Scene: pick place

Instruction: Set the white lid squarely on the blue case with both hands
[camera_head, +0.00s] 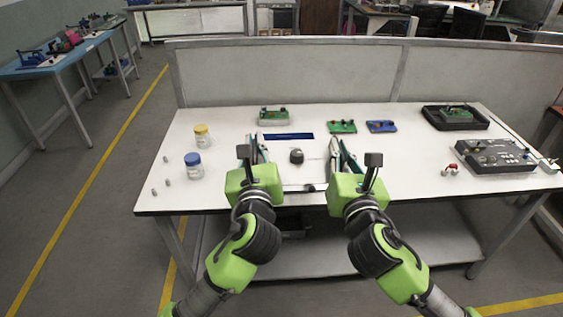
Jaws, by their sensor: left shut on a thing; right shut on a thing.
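The white lid (296,172) is between my two grippers, with a dark round knob (296,156) on its top. Its outline is hard to tell from the white table. My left gripper (259,152) is shut on the lid's left side. My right gripper (339,152) is shut on its right side. The blue case (288,136) shows as a blue strip just beyond the lid's far edge. The rest of the case is hidden behind the lid. I cannot tell whether the lid touches the case.
A green board on a pale base (273,117) stands behind the case. A green board (342,127) and a blue board (381,126) lie to the right. Yellow-lidded (202,136) and blue-lidded (194,166) jars stand left. A black tray (470,124) and grey panel (495,156) are at right.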

